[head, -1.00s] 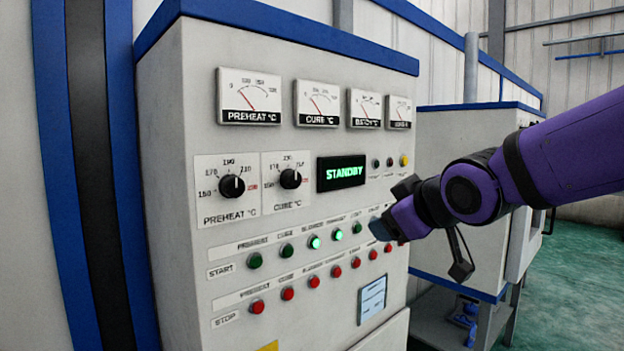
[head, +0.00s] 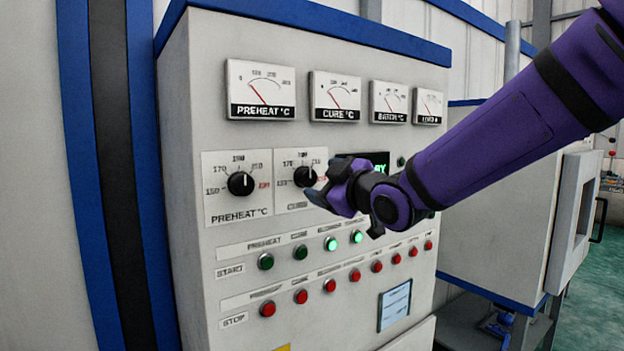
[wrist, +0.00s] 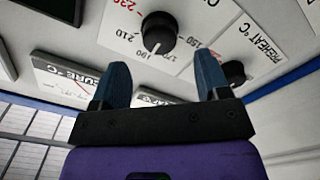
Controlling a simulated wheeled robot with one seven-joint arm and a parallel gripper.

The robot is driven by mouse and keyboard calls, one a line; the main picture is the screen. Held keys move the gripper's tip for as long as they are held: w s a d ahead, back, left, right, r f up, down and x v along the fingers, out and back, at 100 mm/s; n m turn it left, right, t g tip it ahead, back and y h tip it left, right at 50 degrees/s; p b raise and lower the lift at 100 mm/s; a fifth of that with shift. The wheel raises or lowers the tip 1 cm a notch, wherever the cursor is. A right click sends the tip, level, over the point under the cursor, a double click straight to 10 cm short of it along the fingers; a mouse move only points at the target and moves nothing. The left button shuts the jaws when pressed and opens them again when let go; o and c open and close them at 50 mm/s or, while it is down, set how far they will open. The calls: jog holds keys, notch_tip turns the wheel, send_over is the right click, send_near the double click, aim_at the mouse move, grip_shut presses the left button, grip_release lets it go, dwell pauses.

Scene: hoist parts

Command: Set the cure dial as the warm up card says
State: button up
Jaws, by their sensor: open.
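The cure dial (head: 305,177) is a black knob on a white plate, right of the preheat dial (head: 240,184). In the wrist view, upside down, the cure dial (wrist: 158,33) shows its white mark pointing near 190. My gripper (head: 326,184) is open and empty, in front of the panel just right of the cure dial. In the wrist view, the blue fingertips of my gripper (wrist: 164,78) are apart, with the knob beyond them, not between them. A pale blue card (head: 394,306) is on the panel's lower right; its writing is too small to read.
Gauges (head: 335,97) line the panel's top. Green start buttons (head: 300,252) and red stop buttons (head: 301,296) run below the dials. My arm covers most of the display (head: 376,160). A grey cabinet (head: 520,200) stands to the right.

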aim_at(311, 177)
jog(key=shift+x, duration=2.5)
jog(key=shift+c, duration=0.4)
jog(key=c, duration=0.8)
jog(key=shift+c, duration=0.2)
jog(key=shift+m, duration=0.4)
jog(key=m, duration=0.4)
jog(key=shift+d+m, duration=0.1)
jog(key=shift+m, duration=2.4)
